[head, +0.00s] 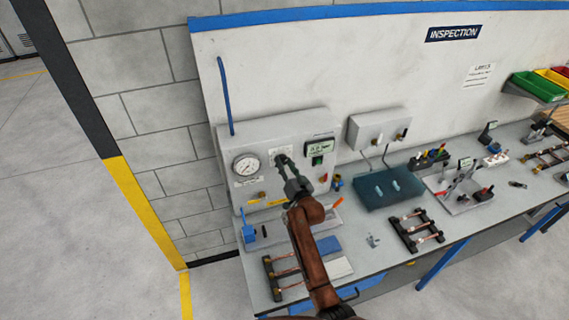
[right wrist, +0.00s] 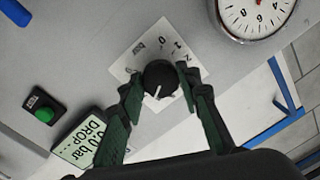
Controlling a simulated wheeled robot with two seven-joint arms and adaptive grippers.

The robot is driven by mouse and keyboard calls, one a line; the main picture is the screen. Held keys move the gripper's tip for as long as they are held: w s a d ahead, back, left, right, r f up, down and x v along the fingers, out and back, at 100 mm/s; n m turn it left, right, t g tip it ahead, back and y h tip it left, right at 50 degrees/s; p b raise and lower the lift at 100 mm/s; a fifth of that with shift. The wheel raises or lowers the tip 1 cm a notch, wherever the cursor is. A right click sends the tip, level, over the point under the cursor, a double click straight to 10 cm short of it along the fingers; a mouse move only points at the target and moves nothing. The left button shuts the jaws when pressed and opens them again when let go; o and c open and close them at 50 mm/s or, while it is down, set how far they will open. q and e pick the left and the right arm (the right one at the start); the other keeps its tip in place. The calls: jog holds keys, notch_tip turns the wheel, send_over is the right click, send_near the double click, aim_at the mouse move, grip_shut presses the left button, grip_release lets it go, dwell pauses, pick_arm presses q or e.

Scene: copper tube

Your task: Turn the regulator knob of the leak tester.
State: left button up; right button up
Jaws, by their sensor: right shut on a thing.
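The leak tester (head: 225,150) is a light grey box against the wall at the left of the bench in the head view. Its regulator knob (right wrist: 157,84) is black and round with a white pointer line, on a white scale plate (right wrist: 124,68) in the right wrist view. My right gripper (head: 284,162) reaches the tester's front and mostly hides the knob in the head view. In the right wrist view its dark green fingers stand on either side of the knob, shut on it. My left gripper is not in view.
A round pressure gauge (head: 246,165) is left of the knob in the head view; a green-lit display (head: 319,147) is right. A blue tray (head: 388,189) and a rack of copper tubes (head: 417,229) stand to the right. Another tube rack (head: 268,279) lies in front.

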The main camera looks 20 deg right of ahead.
jog(key=shift+f+m, duration=0.2)
jog(key=shift+m, duration=1)
jog(key=o, duration=0.8)
jog(key=shift+a, duration=0.1)
jog(key=o, duration=0.4)
jog(key=shift+r, duration=0.1)
jog(key=shift+c, duration=0.2)
jog(key=s+d, duration=0.1)
jog(key=s, duration=1.1)
jog(key=shift+d+f, duration=0.1)
jog(key=shift+f, duration=0.15)
